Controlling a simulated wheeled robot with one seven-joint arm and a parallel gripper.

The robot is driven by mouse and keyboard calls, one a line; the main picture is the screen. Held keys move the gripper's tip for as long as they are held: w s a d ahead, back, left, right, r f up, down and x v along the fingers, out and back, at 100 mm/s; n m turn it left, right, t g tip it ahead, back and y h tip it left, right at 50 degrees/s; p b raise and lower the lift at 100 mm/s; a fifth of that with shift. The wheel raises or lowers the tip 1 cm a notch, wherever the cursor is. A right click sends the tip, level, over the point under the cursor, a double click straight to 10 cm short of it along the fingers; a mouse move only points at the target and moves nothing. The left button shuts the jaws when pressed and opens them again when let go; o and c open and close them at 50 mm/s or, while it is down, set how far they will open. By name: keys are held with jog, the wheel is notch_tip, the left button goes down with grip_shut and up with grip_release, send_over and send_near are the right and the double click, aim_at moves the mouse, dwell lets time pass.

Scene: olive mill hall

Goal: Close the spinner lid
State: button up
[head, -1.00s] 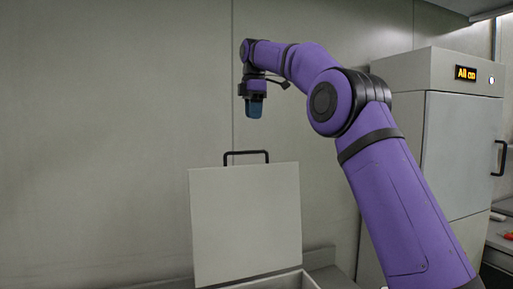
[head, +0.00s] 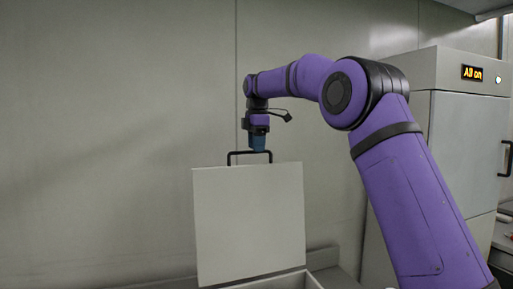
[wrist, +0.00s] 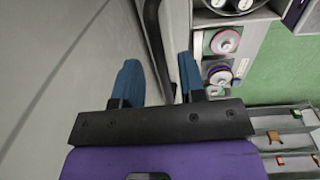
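The spinner lid (head: 250,225) is a flat pale grey panel. It stands open, nearly upright, at the back of a grey box (head: 285,282) whose rim shows at the bottom of the head view. A black bar handle (head: 250,153) sits on the lid's top edge. My gripper (head: 258,146) points down at the handle, its blue fingertips at bar height. In the wrist view, my gripper (wrist: 158,65) has its two blue fingers apart, with the black handle (wrist: 152,30) between them. I cannot see clear contact with either finger.
The wrist view shows round discs (wrist: 225,42) in a grey compartment, a green surface (wrist: 280,70) and a metal rack (wrist: 290,135) with small coloured pieces. A tall grey cabinet (head: 465,150) with a lit display stands right. A plain wall is behind the lid.

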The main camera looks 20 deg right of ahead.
jog(key=shift+f, duration=0.5)
grip_shut()
